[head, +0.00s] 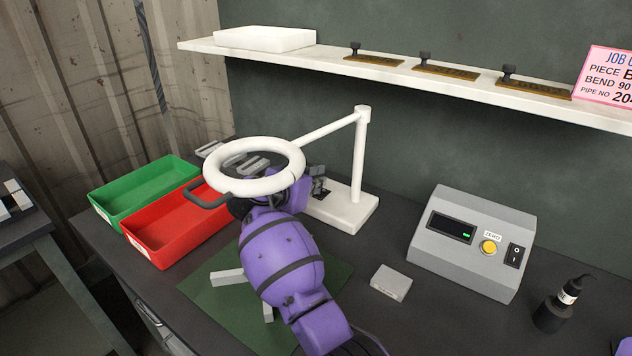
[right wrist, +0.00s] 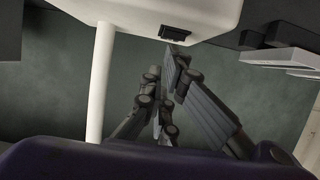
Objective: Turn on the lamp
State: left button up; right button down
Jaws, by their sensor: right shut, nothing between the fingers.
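The white lamp has a ring head (head: 254,167), a jointed arm and an upright post on a flat base (head: 349,212). A small black switch (head: 321,194) sits on the base; it also shows in the right wrist view (right wrist: 174,34). I cannot tell whether the lamp is lit. My right gripper (head: 318,182) is at the base, partly hidden behind the ring and the purple wrist. In the right wrist view its fingers (right wrist: 163,72) are shut and empty, with the tips close to the switch; contact is unclear. My left gripper is out of view.
Green (head: 143,190) and red (head: 173,229) bins stand left of the lamp. Grey metal pieces show behind the ring. A grey control box (head: 473,243), small grey block (head: 391,282) and black bottle (head: 560,305) stand to the right. A white shelf (head: 390,73) runs above.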

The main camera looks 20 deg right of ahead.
jog(key=shift+f, duration=0.1)
jog(key=shift+s+a+f+b, duration=0.25)
jog(key=shift+f+b, duration=0.2)
jog(key=shift+f, duration=0.15)
jog(key=shift+r, duration=0.1)
jog(key=shift+a, duration=0.1)
jog(key=shift+s+a+f, duration=0.35)
jog(key=shift+s+a, duration=0.1)
jog(key=shift+a, duration=0.05)
